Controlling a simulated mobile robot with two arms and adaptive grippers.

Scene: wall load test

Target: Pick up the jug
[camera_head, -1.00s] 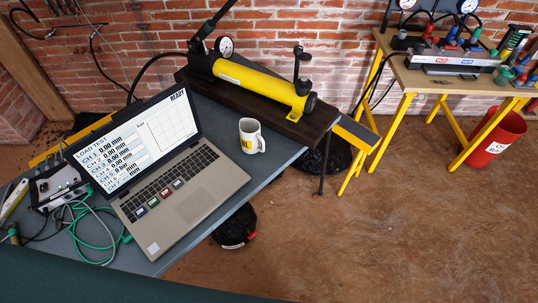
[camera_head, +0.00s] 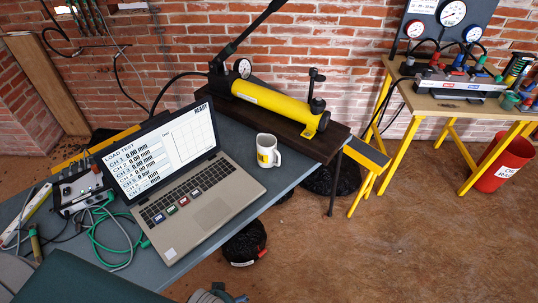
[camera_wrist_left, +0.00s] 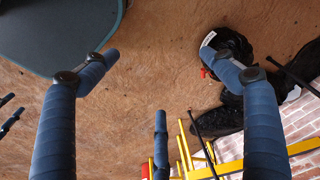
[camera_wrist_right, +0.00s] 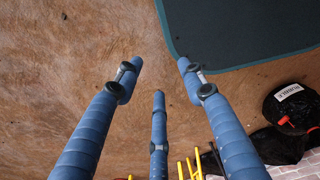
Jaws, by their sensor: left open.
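I see no clear jug. A white mug (camera_head: 268,150) with a yellow mark and a handle on its right stands upright on the grey table (camera_head: 290,165), beside the laptop. My left gripper (camera_wrist_left: 160,72) is open and empty in its wrist view, over brown floor. My right gripper (camera_wrist_right: 160,72) is open and empty too, its blue fingers apart over the floor. Neither touches the mug.
An open laptop (camera_head: 205,200) and cabled box (camera_head: 80,190) lie left of the mug. A yellow pump (camera_head: 265,100) on a dark board stands behind it. A black rubble bag (camera_head: 245,243) lies below the table edge.

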